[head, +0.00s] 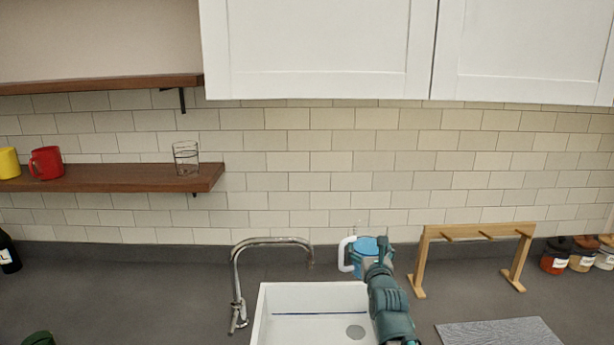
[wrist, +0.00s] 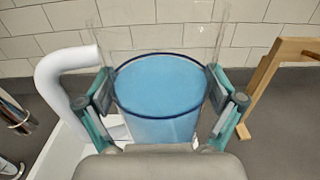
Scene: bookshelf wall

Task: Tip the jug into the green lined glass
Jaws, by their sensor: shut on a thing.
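The jug (head: 361,246) is clear-walled with a white handle (head: 346,255) on its left and blue contents. In the wrist view the jug (wrist: 158,95) looks upright, with the blue surface level below its clear rim. My gripper (head: 377,262) is shut on it, with one finger on each side in the wrist view (wrist: 160,92). The jug is above the counter area behind the sink; its base is hidden. A clear glass (head: 186,158) with thin dark lines stands on the lower wall shelf, up and left of my gripper. I cannot tell its line colour.
The lower shelf (head: 120,178) also holds a red mug (head: 46,163) and a yellow mug (head: 8,162). A tap (head: 238,270) and white sink (head: 290,325) lie left of my arm. A wooden rack (head: 470,232) stands to the right. White cupboards (head: 320,50) hang above.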

